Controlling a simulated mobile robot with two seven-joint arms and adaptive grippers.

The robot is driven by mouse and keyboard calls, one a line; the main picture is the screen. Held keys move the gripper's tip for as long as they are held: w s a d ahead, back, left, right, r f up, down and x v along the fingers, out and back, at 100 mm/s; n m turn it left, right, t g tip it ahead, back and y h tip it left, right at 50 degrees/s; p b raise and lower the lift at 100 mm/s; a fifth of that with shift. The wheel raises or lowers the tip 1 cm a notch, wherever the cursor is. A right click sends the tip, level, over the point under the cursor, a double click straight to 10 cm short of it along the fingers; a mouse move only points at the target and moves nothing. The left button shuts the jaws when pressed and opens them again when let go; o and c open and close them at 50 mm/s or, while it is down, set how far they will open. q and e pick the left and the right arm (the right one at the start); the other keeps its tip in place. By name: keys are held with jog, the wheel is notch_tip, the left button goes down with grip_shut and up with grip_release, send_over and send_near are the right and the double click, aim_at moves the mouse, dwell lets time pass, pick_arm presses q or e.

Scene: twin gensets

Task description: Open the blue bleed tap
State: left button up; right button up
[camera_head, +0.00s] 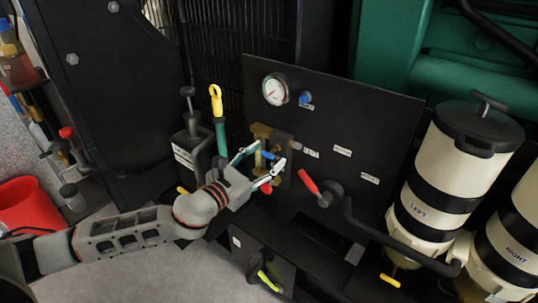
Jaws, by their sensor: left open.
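A small blue tap lever (268,155) sits on the brass fitting (262,133) on the black panel (350,113). My left gripper (261,161) comes in from the left and is open at the lever. The lever appears between its fingertips; I cannot tell whether they touch it. A second blue piece, a round knob (305,98), is on the panel beside the pressure gauge (275,89), with a small label next to it. The gripper and its fingers partly hide the lower part of the fitting. My right gripper is not in view.
A red-handled lever (308,182) stands just right of the gripper. A yellow-and-teal handled tool (218,118) and a black pump-like unit (190,140) stand close on its left. Cream filter canisters (461,165) are at the right. A red bucket (28,205) is at the far left.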

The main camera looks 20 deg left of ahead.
pick_arm(q)
jog(key=shift+x, duration=1)
jog(key=shift+c, duration=0.3)
jog(key=c, duration=1)
